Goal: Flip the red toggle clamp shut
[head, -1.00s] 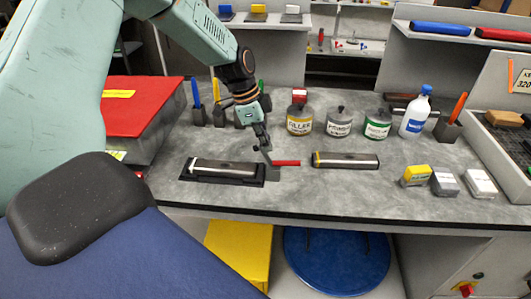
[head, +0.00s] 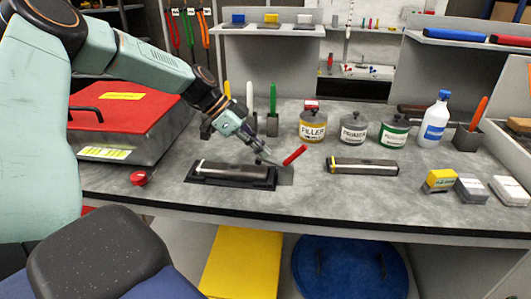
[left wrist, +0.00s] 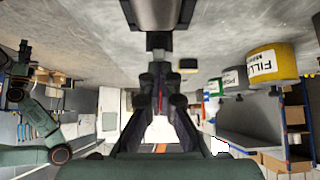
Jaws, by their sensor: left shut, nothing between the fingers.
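The red toggle clamp handle (head: 295,155) is at the right end of a dark fixture (head: 270,184) on the grey bench. It is tilted, its free end up and to the right. A dark bar with a light strip (head: 232,169) lies in the fixture. My left gripper (head: 264,152) is shut and empty, just left of the handle's lower end and above the fixture's right end. I cannot tell whether it touches the clamp. In the left wrist view, the closed fingers (left wrist: 159,72) point toward the dark fixture at the top; the clamp is not clearly visible there.
A second dark bar (head: 362,166) lies to the right. Filler (head: 313,128), primer (head: 353,131) and green-banded (head: 393,134) cans stand behind, with a white bottle (head: 434,122). A red-lidded box (head: 120,105) is at left, a red button (head: 139,178) before it. The front bench strip is clear.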

